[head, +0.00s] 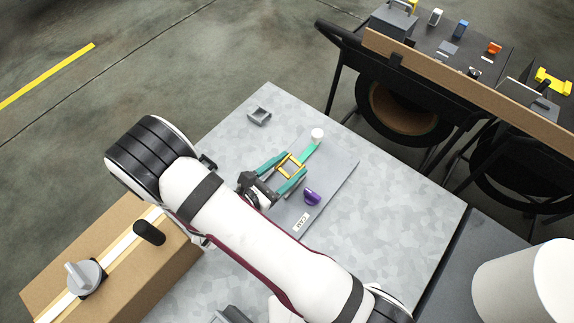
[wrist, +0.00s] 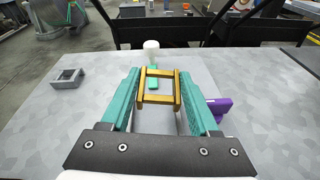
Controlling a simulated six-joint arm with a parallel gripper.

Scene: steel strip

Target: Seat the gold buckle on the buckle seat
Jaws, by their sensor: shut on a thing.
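The gold buckle (head: 298,160) is a rectangular open frame. It also shows in the wrist view (wrist: 157,100), between the teal fingers of my gripper (wrist: 158,86). My gripper (head: 291,165) is shut on its two sides and holds it roughly level over the grey plate (head: 335,178). Just beyond the buckle lies a green strip (head: 310,151) with a white round knob (head: 317,134) at its far end. A purple part (head: 312,196) sits to the right of my gripper. I cannot tell which part is the buckle seat, or the buckle's height above the plate.
A grey square hollow block (head: 259,116) stands near the table's far left edge. A small label (head: 301,222) lies on the plate. The table (head: 410,215) is clear to the right.

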